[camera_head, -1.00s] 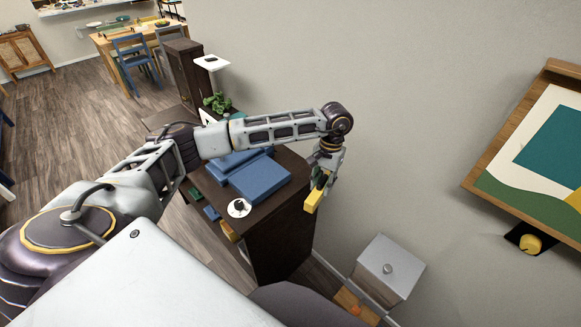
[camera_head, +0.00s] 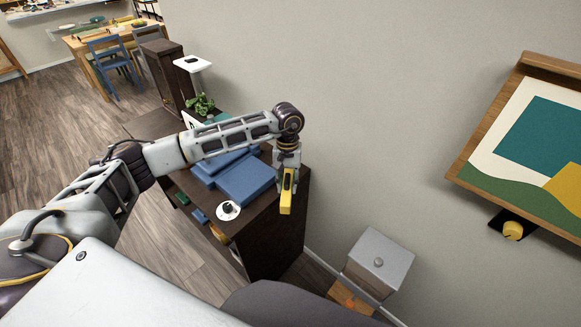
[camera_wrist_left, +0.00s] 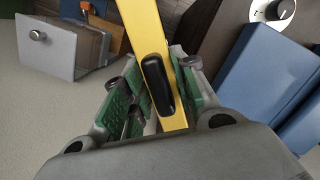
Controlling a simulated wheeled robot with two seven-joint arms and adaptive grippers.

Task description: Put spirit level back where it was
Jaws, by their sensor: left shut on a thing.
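The spirit level is a yellow bar with a black inset; in the head view its yellow end (camera_head: 286,203) hangs down from my left gripper (camera_head: 288,178). In the left wrist view the spirit level (camera_wrist_left: 146,30) runs between the green-padded fingers of my left gripper (camera_wrist_left: 158,95), which is shut on it. The level is held near the right end of the dark cabinet (camera_head: 292,200), close to the wall. I cannot tell whether its lower end touches the cabinet top. My right gripper is not in view.
Blue boxes (camera_head: 247,180) and a white round item with a black knob (camera_head: 228,210) sit on the cabinet top. A grey lidded bin (camera_head: 380,257) stands on the floor to the right. A framed picture (camera_head: 540,150) hangs on the wall at right.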

